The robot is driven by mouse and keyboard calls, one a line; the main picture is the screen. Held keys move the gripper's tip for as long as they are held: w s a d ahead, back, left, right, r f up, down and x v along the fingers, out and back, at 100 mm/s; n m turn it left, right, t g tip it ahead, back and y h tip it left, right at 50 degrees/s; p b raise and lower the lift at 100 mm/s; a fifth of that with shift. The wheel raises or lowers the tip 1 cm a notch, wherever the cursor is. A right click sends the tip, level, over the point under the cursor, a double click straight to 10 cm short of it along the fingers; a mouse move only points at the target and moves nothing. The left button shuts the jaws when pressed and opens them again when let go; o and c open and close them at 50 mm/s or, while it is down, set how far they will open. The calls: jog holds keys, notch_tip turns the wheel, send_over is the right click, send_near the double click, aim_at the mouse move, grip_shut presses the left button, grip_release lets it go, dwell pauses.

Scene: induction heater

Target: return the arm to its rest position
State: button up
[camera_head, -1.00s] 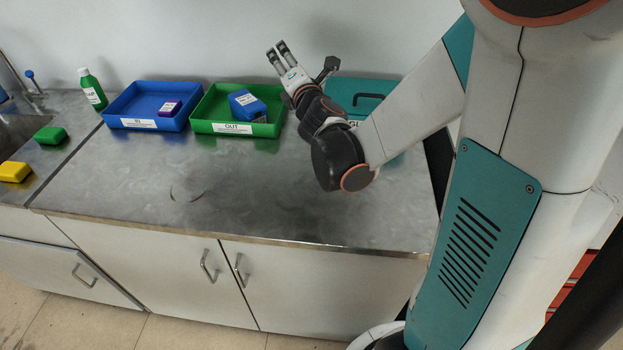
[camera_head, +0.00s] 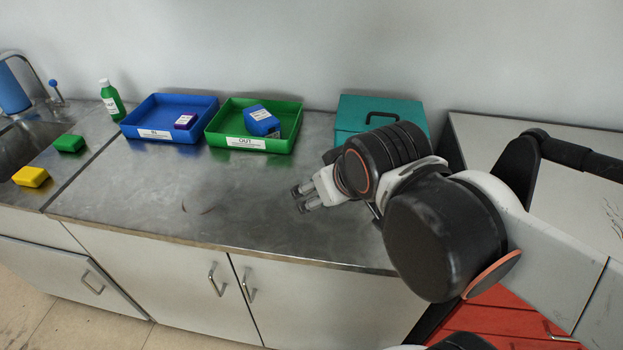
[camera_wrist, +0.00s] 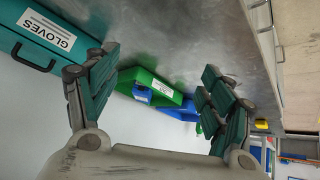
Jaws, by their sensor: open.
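My gripper (camera_head: 299,199) is open and empty in the head view, above the right part of the steel counter and pointing left. My arm is folded in front of the teal case. In the wrist view my two fingers (camera_wrist: 165,95) are spread apart with nothing between them on hold. The green OUT tray (camera_head: 223,138) stands behind and left of the gripper, apart from it. A blue box (camera_head: 261,120) sits in that tray. The blue IN tray (camera_head: 146,131) holds a small purple box (camera_head: 185,121).
The teal case (camera_head: 350,113), labelled GLOVES in the wrist view (camera_wrist: 17,52), stands behind my arm. The counter's middle (camera_head: 160,190) is clear.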

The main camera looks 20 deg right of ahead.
jog(key=shift+s+a+f+m+g+y, duration=0.2)
jog(key=shift+s+a, duration=0.15)
jog(key=shift+s, duration=0.2)
jog(key=shift+s+a+f+m+g+y, duration=0.1)
jog(key=shift+s+a+f+m, duration=0.1)
jog(key=shift+s+a, duration=0.25)
jog(key=shift+d, duration=0.1)
dwell(0.4)
